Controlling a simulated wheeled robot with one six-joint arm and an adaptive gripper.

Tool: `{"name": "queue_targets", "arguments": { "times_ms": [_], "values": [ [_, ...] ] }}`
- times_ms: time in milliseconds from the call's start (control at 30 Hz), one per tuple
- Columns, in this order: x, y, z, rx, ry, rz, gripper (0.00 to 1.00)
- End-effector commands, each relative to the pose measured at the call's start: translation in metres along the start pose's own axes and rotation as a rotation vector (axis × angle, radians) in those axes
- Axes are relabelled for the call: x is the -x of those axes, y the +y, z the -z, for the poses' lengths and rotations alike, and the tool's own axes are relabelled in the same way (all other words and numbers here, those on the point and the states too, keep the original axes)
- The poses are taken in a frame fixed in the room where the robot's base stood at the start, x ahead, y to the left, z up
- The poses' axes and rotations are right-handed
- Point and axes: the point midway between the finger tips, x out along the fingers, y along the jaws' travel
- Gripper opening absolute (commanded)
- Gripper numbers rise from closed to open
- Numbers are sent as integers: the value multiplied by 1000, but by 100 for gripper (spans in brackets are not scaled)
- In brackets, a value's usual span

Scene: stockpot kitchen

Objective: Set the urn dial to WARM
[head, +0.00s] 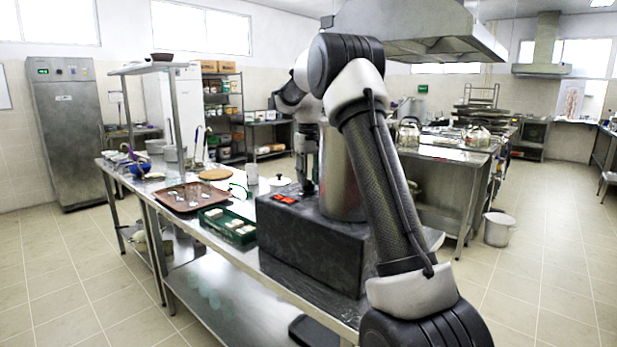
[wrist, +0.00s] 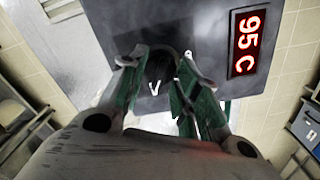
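The urn (head: 340,185) is a steel cylinder behind a dark box (head: 310,245) on the steel counter, partly hidden by my arm. A red display (head: 285,199) glows on the box's upper face. In the wrist view, the grey panel (wrist: 215,25) carries the red display (wrist: 247,42), which reads 95 C sideways. The dark round dial (wrist: 161,66) lies between the green-padded fingers of my gripper (wrist: 162,72). The fingers stand close on both sides of it; I cannot tell whether they touch it. Small white marks show near the dial. Its setting is not readable.
Left of the box on the counter are a green crate (head: 230,225) with pale items, a brown tray (head: 188,198) and a round wooden board (head: 215,174). A bucket (head: 498,229) stands on the floor to the right. Open tiled floor lies in the left foreground.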

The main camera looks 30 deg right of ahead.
Motion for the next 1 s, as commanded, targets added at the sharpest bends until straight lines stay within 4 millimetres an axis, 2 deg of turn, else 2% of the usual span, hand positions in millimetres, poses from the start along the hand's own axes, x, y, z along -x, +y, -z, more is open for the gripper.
{"name": "queue_targets", "arguments": {
  "times_ms": [167,333,367,733,1000],
  "values": [
    [0,0,0,0,0,0,32],
    [0,0,0,0,0,0,3],
    [0,0,0,0,0,0,0],
    [0,0,0,26,0,0,0],
    [0,0,0,168,0,0,0]
  ]
}}
